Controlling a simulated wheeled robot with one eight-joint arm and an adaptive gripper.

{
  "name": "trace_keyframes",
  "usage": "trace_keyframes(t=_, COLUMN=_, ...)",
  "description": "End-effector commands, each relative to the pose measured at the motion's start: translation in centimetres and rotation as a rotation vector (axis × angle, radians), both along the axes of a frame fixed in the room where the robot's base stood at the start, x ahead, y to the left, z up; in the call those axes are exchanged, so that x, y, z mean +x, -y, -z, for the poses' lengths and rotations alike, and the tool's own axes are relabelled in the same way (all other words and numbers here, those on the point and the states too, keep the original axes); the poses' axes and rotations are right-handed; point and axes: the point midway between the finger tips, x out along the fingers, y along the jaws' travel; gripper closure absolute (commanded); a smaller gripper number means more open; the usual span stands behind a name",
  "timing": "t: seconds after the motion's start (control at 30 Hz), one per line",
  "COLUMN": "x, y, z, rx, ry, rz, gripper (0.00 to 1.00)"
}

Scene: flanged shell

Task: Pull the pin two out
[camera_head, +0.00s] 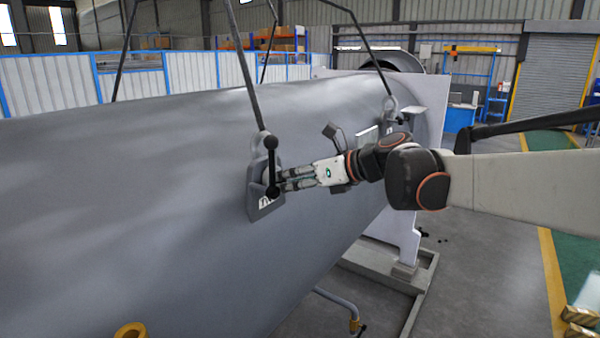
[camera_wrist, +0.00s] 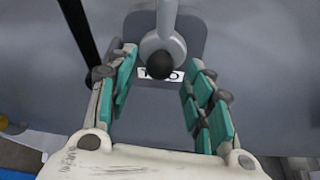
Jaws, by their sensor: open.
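Pin two is dark with round ball ends (camera_head: 272,168) and sits in the lifting lug (camera_head: 262,207) on the side of the grey shell. A white label, partly covered, shows on the lug. In the wrist view the pin's dark ball end (camera_wrist: 160,66) lies ahead and between the fingers, in front of a label reading about "TWO" (camera_wrist: 174,77). My gripper (camera_head: 284,181) is just to the right of the pin. In the wrist view my gripper (camera_wrist: 160,75) is open with its green-padded fingers spread either side, and no finger visibly touches the pin.
The large grey shell (camera_head: 130,200) fills the left. A dark sling leg (camera_head: 243,70) rises from the lug. Another lug (camera_head: 390,118) with a sling sits farther along the shell. A steel stand (camera_head: 405,240) is below right.

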Motion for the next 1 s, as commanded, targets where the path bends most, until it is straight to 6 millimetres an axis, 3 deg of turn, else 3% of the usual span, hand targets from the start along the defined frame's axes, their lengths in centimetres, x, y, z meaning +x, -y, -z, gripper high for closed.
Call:
trace_keyframes(t=0.17, x=0.63, y=-1.03, z=0.48, rx=-0.001, ry=0.001, rz=-0.002, gripper=0.53)
trace_keyframes(t=0.47, x=0.78, y=-1.17, z=0.63, rx=-0.001, ry=0.001, rz=0.0, gripper=0.53)
trace_keyframes(t=0.5, x=0.78, y=-1.16, z=0.62, rx=-0.001, ry=0.001, rz=0.0, gripper=0.55)
trace_keyframes(t=0.7, x=0.77, y=-1.16, z=0.61, rx=-0.001, ry=0.001, rz=0.0, gripper=1.0)
trace_keyframes(t=1.0, x=0.45, y=-0.77, z=0.58, rx=0.0, ry=0.0, rz=0.0, gripper=1.0)
